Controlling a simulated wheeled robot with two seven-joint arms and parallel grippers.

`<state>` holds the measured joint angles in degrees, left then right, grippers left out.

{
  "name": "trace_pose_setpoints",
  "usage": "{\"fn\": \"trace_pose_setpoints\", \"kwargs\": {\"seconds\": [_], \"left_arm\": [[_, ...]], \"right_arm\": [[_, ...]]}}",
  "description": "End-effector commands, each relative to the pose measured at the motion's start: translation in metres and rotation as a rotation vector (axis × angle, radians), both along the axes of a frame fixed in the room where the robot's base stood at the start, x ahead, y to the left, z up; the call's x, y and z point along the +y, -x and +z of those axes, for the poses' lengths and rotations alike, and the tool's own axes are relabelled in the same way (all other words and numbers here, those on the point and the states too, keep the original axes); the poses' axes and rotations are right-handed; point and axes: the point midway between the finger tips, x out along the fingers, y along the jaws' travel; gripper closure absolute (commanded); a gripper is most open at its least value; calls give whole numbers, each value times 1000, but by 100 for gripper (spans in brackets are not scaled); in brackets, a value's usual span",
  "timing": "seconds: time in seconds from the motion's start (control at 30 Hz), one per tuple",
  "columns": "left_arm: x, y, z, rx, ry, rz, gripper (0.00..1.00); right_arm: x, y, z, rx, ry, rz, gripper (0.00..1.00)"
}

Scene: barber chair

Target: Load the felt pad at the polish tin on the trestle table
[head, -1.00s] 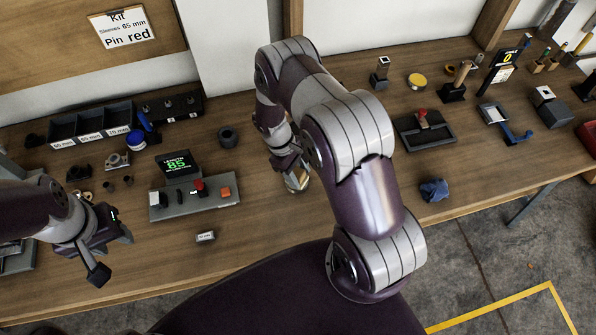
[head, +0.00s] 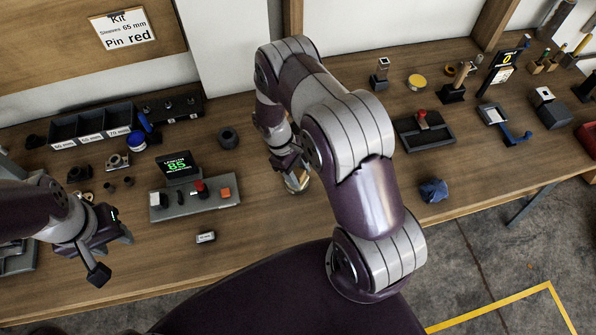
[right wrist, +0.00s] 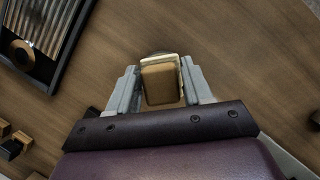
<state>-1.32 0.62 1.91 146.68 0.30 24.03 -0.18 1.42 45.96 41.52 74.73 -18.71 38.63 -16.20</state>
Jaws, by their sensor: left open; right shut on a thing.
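My right gripper (head: 292,172) is shut on a tan block with a pale edge, which looks like the felt pad (right wrist: 161,82). In the right wrist view the pad sits between the two grey fingers, and it shows partly below the gripper in the head view (head: 297,183). The gripper is over the middle of the trestle table (head: 270,215). A round yellow-topped tin (head: 417,81), seemingly the polish tin, stands at the back of the table, right of and apart from this gripper. My left gripper (head: 112,255) is open and empty over the table's left part.
A grey panel with a green display (head: 179,163) and a divided bin (head: 90,125) stand left. A black tray with a red knob (head: 424,130) and a blue cloth (head: 434,190) lie right of my right arm. A small labelled block (head: 205,237) lies near the front edge.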

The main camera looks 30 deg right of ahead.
Motion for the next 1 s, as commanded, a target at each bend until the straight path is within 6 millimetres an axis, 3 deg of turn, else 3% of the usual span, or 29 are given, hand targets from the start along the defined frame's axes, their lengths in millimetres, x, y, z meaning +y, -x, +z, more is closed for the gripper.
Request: {"fn": "trace_pose_setpoints", "kwargs": {"seconds": [0.1, 0.5, 1.0], "left_arm": [[0, 0, 16, 0, 0, 0, 57], [0, 0, 49, 0, 0, 0, 57], [0, 0, 48, 0, 0, 0, 57]], "right_arm": [[0, 0, 19, -1, 0, 0, 74], [0, -1, 62, -2, 0, 0, 74], [0, -1, 62, -1, 0, 0, 74]]}}
